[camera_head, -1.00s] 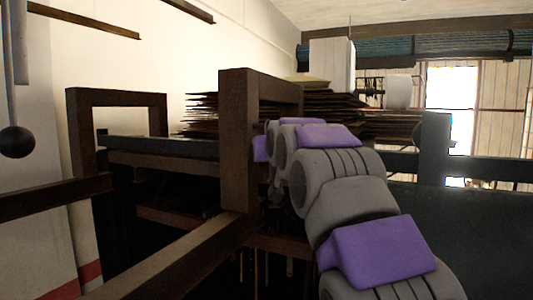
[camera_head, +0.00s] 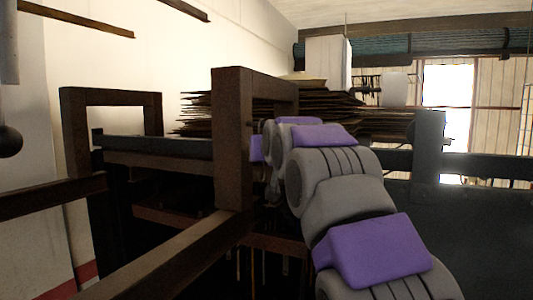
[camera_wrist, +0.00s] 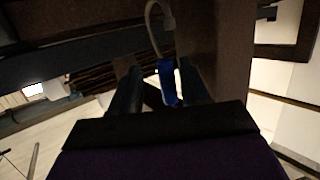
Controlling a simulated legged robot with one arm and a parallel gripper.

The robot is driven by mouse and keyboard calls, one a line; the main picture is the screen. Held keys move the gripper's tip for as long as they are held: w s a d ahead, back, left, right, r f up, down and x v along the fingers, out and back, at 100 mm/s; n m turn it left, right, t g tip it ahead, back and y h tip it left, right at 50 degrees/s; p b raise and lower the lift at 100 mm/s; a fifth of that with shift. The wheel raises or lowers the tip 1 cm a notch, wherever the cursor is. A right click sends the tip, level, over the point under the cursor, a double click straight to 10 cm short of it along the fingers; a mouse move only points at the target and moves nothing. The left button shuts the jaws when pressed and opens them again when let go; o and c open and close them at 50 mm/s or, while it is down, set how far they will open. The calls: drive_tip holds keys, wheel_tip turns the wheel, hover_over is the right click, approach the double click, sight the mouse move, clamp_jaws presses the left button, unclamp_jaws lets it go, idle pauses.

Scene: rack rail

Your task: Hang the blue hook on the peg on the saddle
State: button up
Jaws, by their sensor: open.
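A blue hook (camera_wrist: 168,84) with a grey curved end shows in the wrist view, between the two dark fingers of my gripper (camera_wrist: 160,72). The fingers stand apart, with gaps visible beside the blue part. I cannot tell whether either finger touches it. The curved grey end reaches up over a dark beam in the picture; what it rests on is unclear. In the head view my arm reaches to the brown post, and my gripper and the hook are hidden there. I cannot make out the peg or the saddle in either view.
A brown upright post (camera_head: 232,140) stands close to the arm's far end. Brown rails (camera_head: 180,255) run across the front and left. A stack of thin dark sheets (camera_head: 335,105) lies behind. A dark ball (camera_head: 9,141) hangs at the far left.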

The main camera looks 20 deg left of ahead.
drive_tip(key=shift+s+a, duration=0.15)
drive_tip(key=shift+s, duration=0.05)
drive_tip(key=shift+s, duration=0.1)
drive_tip(key=b+v, duration=0.3)
drive_tip(key=v, duration=1.4)
drive_tip(key=shift+b, duration=0.35)
drive_tip(key=shift+r, duration=0.1)
